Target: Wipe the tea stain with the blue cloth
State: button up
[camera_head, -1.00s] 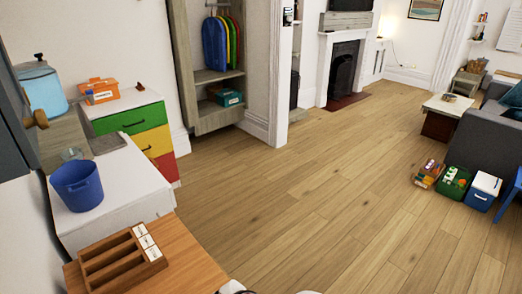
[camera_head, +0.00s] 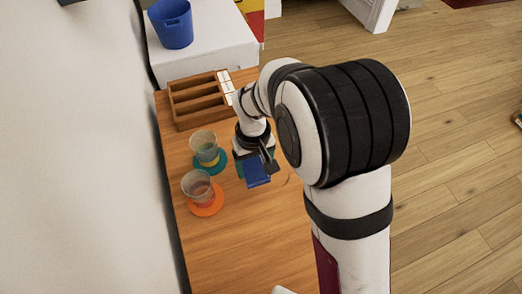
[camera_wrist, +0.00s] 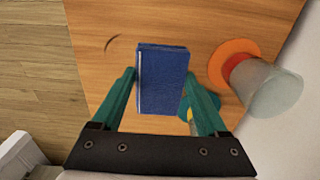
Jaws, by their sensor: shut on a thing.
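The blue cloth (camera_head: 257,172) is a folded, block-like pad. In the wrist view the cloth (camera_wrist: 162,82) sits between the two teal fingers of my gripper (camera_wrist: 160,76), which is shut on it. In the head view my gripper (camera_head: 259,157) is over the wooden table, right of the cups; whether the cloth touches the table is unclear. A thin dark curved mark (camera_wrist: 111,42), perhaps the tea stain, lies on the wood beyond the cloth, to its upper left in the wrist view.
A clear cup stands on a teal coaster (camera_head: 221,165); another cup stands on an orange coaster (camera_head: 207,210), which also shows in the wrist view (camera_wrist: 222,52). A wooden compartment tray (camera_head: 197,104) and a blue bucket (camera_head: 171,24) are farther back. The near tabletop is clear.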

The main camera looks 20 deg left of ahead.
jog(key=shift+f, duration=3.4)
jog(key=shift+w+d+r, duration=0.3)
jog(key=shift+w+d, duration=0.05)
jog(key=shift+c, duration=0.6)
jog(key=shift+w+d+f, duration=0.25)
jog(key=shift+w+d, duration=2.95)
jog(key=shift+s+a, duration=3.45)
jog(key=shift+a, duration=0.25)
jog(key=shift+w+d, duration=3.55)
jog(key=shift+d, duration=0.05)
jog(key=shift+s+a, duration=3.45)
jog(key=shift+s+a+r, duration=0.15)
jog(key=shift+r, duration=3.95)
